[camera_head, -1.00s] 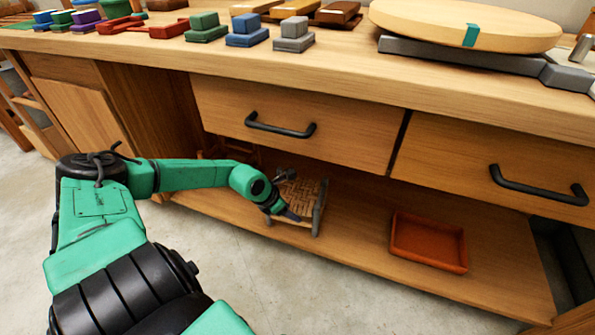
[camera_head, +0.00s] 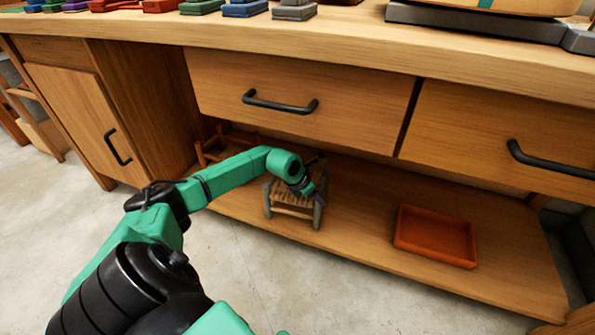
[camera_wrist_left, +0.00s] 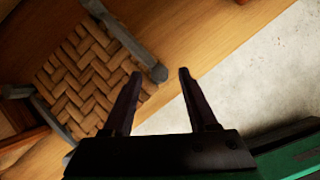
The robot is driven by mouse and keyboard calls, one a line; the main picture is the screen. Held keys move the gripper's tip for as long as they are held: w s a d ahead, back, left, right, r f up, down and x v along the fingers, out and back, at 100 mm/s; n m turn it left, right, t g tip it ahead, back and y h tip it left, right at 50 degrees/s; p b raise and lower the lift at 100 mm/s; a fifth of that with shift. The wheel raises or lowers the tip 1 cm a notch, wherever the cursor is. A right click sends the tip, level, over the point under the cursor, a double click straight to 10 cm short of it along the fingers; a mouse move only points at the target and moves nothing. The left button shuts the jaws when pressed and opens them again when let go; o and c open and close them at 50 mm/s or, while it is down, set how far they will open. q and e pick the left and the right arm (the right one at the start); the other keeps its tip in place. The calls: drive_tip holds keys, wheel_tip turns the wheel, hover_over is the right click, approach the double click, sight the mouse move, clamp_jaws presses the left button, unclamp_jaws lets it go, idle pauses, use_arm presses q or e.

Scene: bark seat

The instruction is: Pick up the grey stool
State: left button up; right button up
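The grey stool (camera_head: 291,212) has grey legs and rails and a woven tan seat. It stands upright on the low shelf under the drawers in the head view. In the left wrist view its woven seat (camera_wrist_left: 85,75) fills the left side, with a grey rail along one edge. My left gripper (camera_head: 312,190) is at the stool's right side, close to the seat, and partly covers it. My right gripper is not in view.
An orange tray (camera_head: 436,236) sits on the shelf (camera_head: 365,225) to the stool's right. A wooden rack-like object (camera_head: 215,146) is behind to the left. Drawers with a black handle (camera_head: 280,102) hang above the stool. The floor (camera_head: 330,290) in front is clear.

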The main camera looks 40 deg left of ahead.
use_arm(q)
clamp_jaws()
idle(1.2)
